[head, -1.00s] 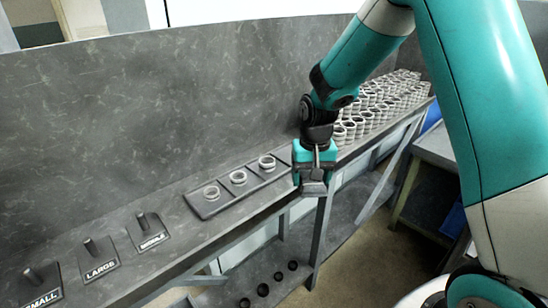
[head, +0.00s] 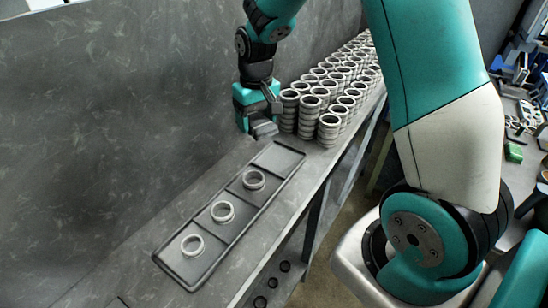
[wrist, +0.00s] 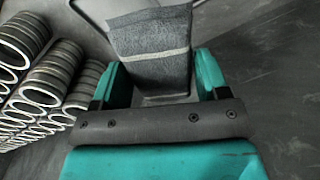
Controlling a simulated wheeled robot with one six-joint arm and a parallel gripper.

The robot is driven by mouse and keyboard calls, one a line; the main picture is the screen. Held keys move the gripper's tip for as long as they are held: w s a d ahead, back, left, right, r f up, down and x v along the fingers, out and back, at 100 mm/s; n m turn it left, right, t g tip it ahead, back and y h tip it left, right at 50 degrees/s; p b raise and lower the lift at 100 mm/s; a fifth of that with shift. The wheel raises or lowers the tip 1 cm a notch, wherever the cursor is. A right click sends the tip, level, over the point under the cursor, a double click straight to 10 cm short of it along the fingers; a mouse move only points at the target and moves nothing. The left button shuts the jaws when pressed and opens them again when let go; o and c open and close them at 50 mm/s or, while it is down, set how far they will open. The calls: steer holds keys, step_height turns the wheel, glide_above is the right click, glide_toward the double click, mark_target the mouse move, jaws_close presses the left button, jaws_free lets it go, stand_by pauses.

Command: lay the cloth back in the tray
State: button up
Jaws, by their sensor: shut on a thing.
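My gripper (head: 260,112) is over the bench at the near end of the ring stacks, just beyond the far end of the tray. It is shut on a folded grey cloth (wrist: 150,42) with a pale stripe, which shows between the teal fingers in the wrist view. In the head view only a small grey part of the cloth (head: 264,129) shows below the fingers. The dark tray (head: 166,262) lies on the bench with a row of compartments. Three hold one metal ring each, and the far compartment (head: 278,157) is empty.
Several stacks of metal rings (head: 328,128) stand close to the right of my gripper and run back along the bench; they also show at left in the wrist view (wrist: 38,80). A grey wall (head: 110,120) rises along the bench's left side.

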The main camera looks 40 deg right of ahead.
steer(key=s+d+r+n+b, duration=0.2)
steer(key=d+r+n, duration=0.4)
steer(key=r+n, duration=0.2)
steer(key=p, duration=0.3)
glide_above(281, 163)
steer(key=shift+n+t, duration=0.3)
steer(key=shift+n, duration=0.1)
step_height(281, 163, down, 18)
steer(key=shift+s+d+f, duration=0.1)
steer(key=shift+f, duration=0.35)
steer(key=shift+f+b, duration=0.6)
steer(key=shift+b, duration=0.05)
